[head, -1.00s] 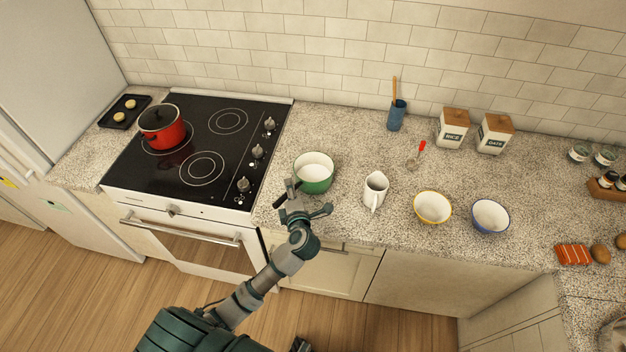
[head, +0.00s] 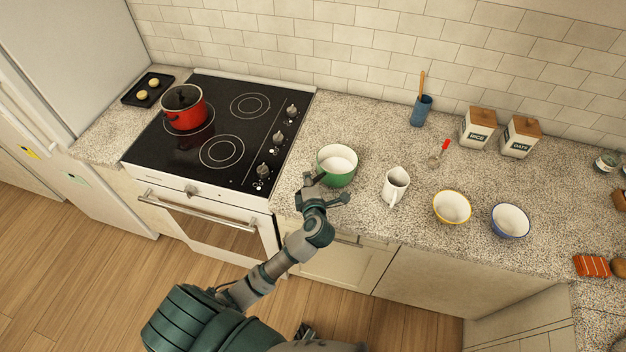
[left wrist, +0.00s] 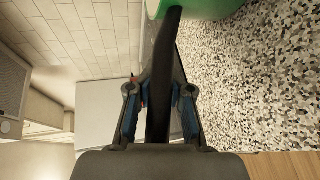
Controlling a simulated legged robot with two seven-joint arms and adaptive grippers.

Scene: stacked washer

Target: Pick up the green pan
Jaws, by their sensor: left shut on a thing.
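The green pan (head: 337,175) has a white inside and stands near the counter's front edge, just right of the stove in the head view. Whether it touches the counter or is slightly raised, I cannot tell. My left gripper (head: 315,192) is at its near left side. In the left wrist view, the pan's black handle (left wrist: 165,50) runs between the two fingers of my left gripper (left wrist: 160,92), which is shut on it. A green part of the pan (left wrist: 195,8) shows at the top there.
A stove (head: 225,130) with a red pot (head: 184,112) is on the left. A white jug (head: 396,186) stands close right of the pan, then a yellow-rimmed bowl (head: 452,207) and a blue-rimmed bowl (head: 510,221). The counter (head: 360,125) behind the pan is clear.

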